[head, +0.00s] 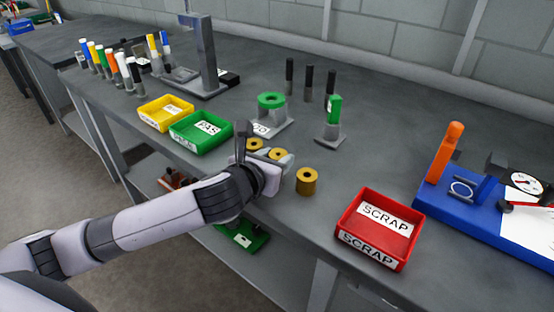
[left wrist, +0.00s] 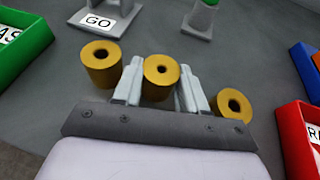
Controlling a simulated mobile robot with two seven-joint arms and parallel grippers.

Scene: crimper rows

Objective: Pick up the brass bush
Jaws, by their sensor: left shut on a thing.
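Three brass bushes, short gold cylinders with a hole through the top, stand in a row on the grey bench. My left gripper (left wrist: 160,88) is shut on the middle brass bush (left wrist: 161,74), with one pale finger on each side of it. This bush also shows in the head view (head: 278,154), partly behind the gripper. The left brass bush (left wrist: 101,63) stands just outside the left finger. The right brass bush (left wrist: 233,106) stands clear of the right finger. I cannot tell whether the held bush still touches the bench. My right gripper is in neither view.
A green tray (head: 201,131) and a yellow tray (head: 166,112) lie to the left. A red SCRAP tray (head: 380,228) lies right, near the front edge. Behind stand a GO stand with a green ring (head: 270,100) and a green-topped gauge (head: 334,108). A blue fixture (head: 440,197) is far right.

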